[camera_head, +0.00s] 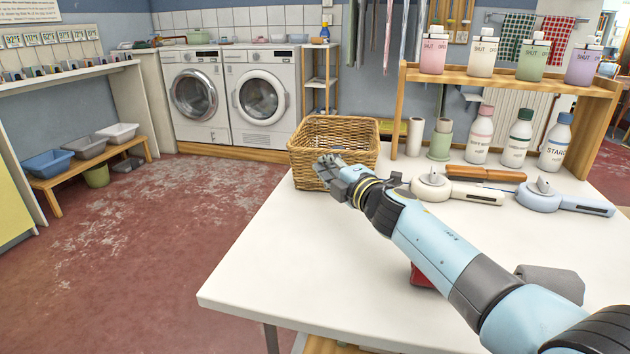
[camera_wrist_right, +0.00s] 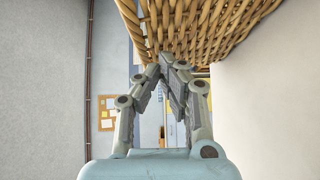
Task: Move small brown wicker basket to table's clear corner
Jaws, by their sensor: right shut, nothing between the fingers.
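The small brown wicker basket (camera_head: 333,141) stands upright at the back left edge of the white table (camera_head: 330,260). My right gripper (camera_head: 327,166) is shut and empty at the basket's near side, low on its front wall. In the right wrist view the basket wall (camera_wrist_right: 200,25) fills the top, and the fingertips (camera_wrist_right: 165,68) meet close to the weave. I cannot tell whether they touch it. The gripper covers part of the basket's front in the head view. My left gripper is not in view.
A wooden shelf (camera_head: 510,82) with several pump bottles stands at the table's back right. A red object (camera_head: 420,277) and a grey one (camera_head: 552,282) lie near my arm. The table's front left is clear.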

